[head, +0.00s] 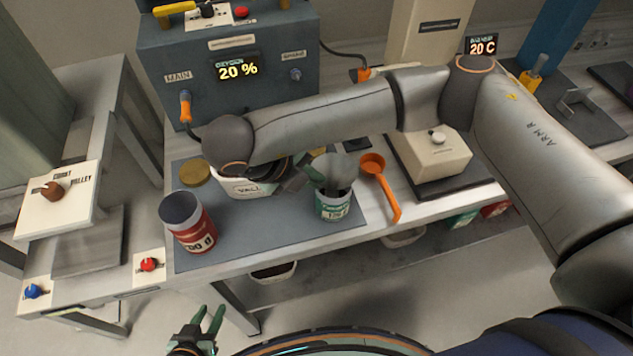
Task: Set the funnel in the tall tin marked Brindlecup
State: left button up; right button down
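A grey funnel-like piece (335,168) stands at the mouth of a tin with a teal label (333,207) on the dark mat. How deep it sits is unclear. My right gripper (312,174) reaches in from the left at the grey piece's side; its fingers overlap it, so I cannot tell whether they grip it. A tall tin with a red label (190,224), open and dark inside, stands at the mat's left front. The name Brindlecup is not readable on any tin. My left gripper (207,322) is open and empty, low at the bottom edge, away from the table.
A white tub (245,188) is partly behind my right wrist, with a gold lid (195,172) to its left. An orange scoop (381,182) lies right of the teal tin. A grey machine (232,62) stands behind. The mat's front middle is clear.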

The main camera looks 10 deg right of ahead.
notch_tip(320, 180, up, 17)
jog(key=p, duration=0.4)
jog(key=shift+f, duration=0.2)
dwell(0.7)
jog(key=shift+f, duration=0.1)
